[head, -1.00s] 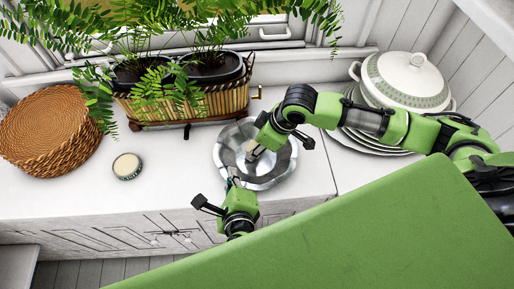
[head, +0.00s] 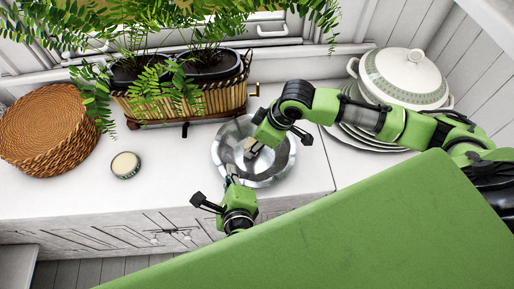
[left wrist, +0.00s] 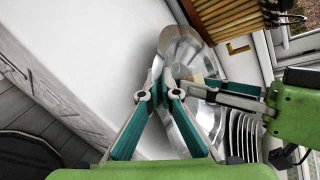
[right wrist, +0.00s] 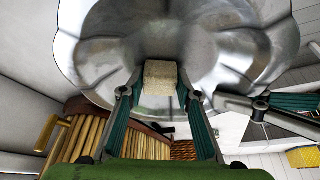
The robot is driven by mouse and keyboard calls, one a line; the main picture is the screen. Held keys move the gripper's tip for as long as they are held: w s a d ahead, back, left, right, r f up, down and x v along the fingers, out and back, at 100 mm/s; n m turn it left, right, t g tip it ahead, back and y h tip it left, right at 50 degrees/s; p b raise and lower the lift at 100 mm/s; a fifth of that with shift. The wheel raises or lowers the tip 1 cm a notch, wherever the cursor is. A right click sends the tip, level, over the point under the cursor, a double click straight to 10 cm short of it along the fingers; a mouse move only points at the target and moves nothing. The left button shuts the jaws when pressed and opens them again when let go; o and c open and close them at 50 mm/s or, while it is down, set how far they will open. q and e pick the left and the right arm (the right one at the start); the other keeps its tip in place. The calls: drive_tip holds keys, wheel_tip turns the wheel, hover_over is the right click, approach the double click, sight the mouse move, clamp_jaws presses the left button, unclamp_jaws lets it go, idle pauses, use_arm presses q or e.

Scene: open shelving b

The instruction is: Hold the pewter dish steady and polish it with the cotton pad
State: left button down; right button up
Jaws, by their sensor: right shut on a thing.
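The pewter dish (head: 276,172), silver with a scalloped rim, sits on the white counter; it also shows in the right wrist view (right wrist: 95,55) and the left wrist view (left wrist: 183,50). My left gripper (head: 231,180) is at its front-left rim, with the fingertips (left wrist: 164,72) closed together on the rim edge. My right gripper (head: 252,146) is over the dish, shut on the cotton pad (right wrist: 160,79), a small beige block. The pad is against or very close to the dish's inner surface; exact contact is hard to tell. My right arm hides part of the dish.
A round tin (head: 125,165) with a pale top stands left of the dish. Woven mats (head: 45,130) lie at the far left. A bamboo planter (head: 180,104) with ferns is behind the dish. A tureen (head: 408,78) and stacked plates (head: 365,138) stand right. The front-left counter is clear.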

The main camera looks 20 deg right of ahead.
sight(255, 159)
drive_tip(key=shift+s+f, duration=0.15)
drive_tip(key=shift+s, duration=1.6)
drive_tip(key=shift+w, duration=1.8)
drive_tip(key=shift+r, duration=3.15)
drive_tip(key=shift+r, duration=1.5)
